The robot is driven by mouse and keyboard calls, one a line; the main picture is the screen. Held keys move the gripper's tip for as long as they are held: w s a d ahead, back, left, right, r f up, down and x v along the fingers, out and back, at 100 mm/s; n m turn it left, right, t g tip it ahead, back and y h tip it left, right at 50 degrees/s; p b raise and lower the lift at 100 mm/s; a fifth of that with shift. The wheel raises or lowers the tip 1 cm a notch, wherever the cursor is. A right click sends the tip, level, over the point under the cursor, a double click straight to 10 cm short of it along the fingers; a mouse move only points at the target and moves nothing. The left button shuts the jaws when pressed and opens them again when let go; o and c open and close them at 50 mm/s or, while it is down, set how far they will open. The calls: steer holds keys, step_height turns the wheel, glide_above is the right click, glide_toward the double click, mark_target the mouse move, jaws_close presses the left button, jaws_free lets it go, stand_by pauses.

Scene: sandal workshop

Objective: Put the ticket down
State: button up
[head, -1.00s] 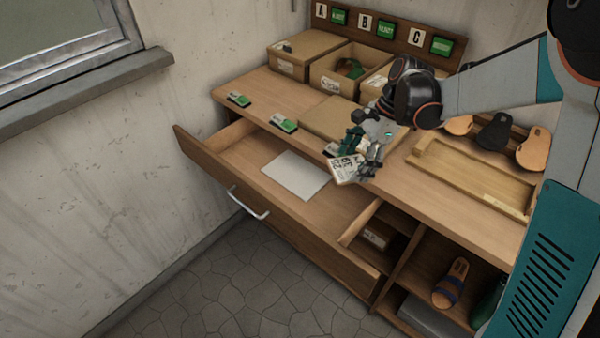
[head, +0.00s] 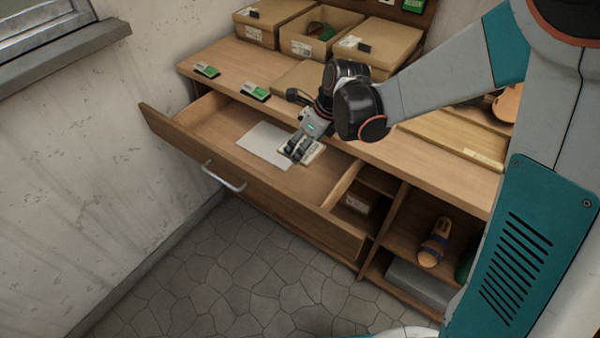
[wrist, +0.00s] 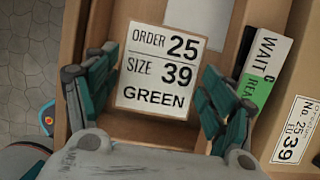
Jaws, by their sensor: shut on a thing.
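The ticket (wrist: 160,70) is a white card reading "ORDER 25 SIZE 39 GREEN", face up in the wrist view. My gripper (wrist: 158,60) is shut on it, with a finger at each side edge. In the head view my gripper (head: 298,150) points down into the open drawer (head: 222,118), and the ticket (head: 314,153) shows partly behind the fingers. The ticket is over the right part of the drawer floor, beside a blank white sheet (head: 262,141). I cannot tell whether it touches the floor.
The drawer front with its handle (head: 222,177) stands out over the stone floor. Green-and-white signs (head: 255,91) lie along the counter edge. Cardboard boxes (head: 258,32) stand at the back. A shelf with a sandal (head: 434,243) is at the lower right.

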mark_target(300, 180)
step_height(300, 180, down, 14)
steer(key=b, duration=0.5)
steer(key=shift+r, duration=0.2)
steer(key=shift+f, duration=0.1)
steer(key=o, duration=0.8)
steer(key=s+d+r+n+t+h+p, duration=0.1)
steer(key=s+d+r+n+p, duration=0.2)
steer(key=r, duration=0.5)
steer(key=s+d+r+n, duration=0.4)
steer(key=s+r+n, duration=0.1)
steer(key=r, duration=0.2)
steer(key=s+d+r+n+t+h+p, duration=0.1)
steer(key=s+d+r+n+p, duration=0.2)
steer(key=r, duration=0.5)
steer(key=s+d+r+n, duration=0.1)
steer(key=s+d+n, duration=0.1)
steer(key=n, duration=0.3)
steer(key=s+d+r+n+t+h, duration=0.1)
steer(key=s+d+n, duration=0.1)
steer(key=s+n, duration=0.2)
steer(key=s+d+r+n+t+b, duration=0.1)
steer(key=s+d+r+n, duration=0.1)
steer(key=s+n, duration=0.2)
steer(key=shift+s+n, duration=0.35)
steer(key=shift+n, duration=0.45)
